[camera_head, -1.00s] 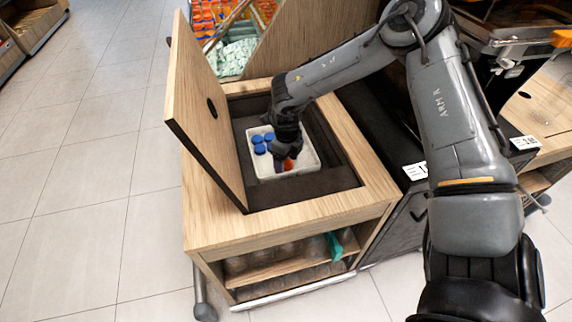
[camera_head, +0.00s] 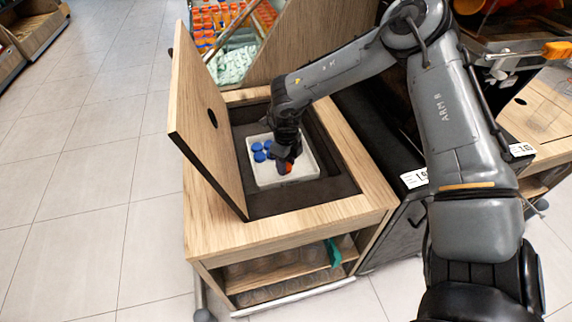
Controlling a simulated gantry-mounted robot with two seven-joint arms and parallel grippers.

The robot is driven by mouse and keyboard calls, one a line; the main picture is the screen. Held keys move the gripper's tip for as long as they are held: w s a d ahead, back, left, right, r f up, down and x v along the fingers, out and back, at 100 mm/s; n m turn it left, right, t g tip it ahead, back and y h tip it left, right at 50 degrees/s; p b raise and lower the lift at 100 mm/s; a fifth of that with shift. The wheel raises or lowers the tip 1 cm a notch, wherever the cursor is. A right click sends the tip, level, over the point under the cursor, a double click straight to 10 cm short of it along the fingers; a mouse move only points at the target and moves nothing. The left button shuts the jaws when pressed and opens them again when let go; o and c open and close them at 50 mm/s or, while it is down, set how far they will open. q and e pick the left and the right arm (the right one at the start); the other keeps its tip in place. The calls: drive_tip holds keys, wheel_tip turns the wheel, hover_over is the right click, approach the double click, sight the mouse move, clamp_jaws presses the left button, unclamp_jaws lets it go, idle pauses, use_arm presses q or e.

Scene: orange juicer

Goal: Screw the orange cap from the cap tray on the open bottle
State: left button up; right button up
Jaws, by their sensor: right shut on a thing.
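The white cap tray (camera_head: 312,166) sits in the dark recess of the wooden cabinet, under its raised lid. Several blue caps (camera_head: 260,152) lie in its left part. My right gripper (camera_head: 286,166) points down into the tray, shut on the orange cap (camera_head: 287,169), which shows only in part at the fingertips. I cannot tell whether the cap is clear of the tray floor. My left gripper is not in view. I cannot make out the open bottle.
The open wooden lid (camera_head: 205,125) stands tilted at the left of the recess. A shelf below holds clear bottles (camera_head: 270,262). A black unit with price labels (camera_head: 414,178) stands at the right. Filled orange bottles (camera_head: 215,20) stand at the back.

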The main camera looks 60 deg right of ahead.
drive_tip(key=r+p, duration=0.1)
drive_tip(key=s+r+p, duration=0.2)
drive_tip(key=r, duration=0.1)
drive_tip(key=shift+s+a+r+p, duration=0.1)
drive_tip(key=shift+a+p, duration=0.1)
drive_tip(key=shift+p, duration=0.2)
drive_tip(key=s+a+r+p, duration=0.1)
drive_tip(key=s+r+p, duration=0.3)
drive_tip(key=s+p, duration=0.5)
drive_tip(key=shift+s+a+r, duration=0.15)
drive_tip(key=shift+r, duration=0.1)
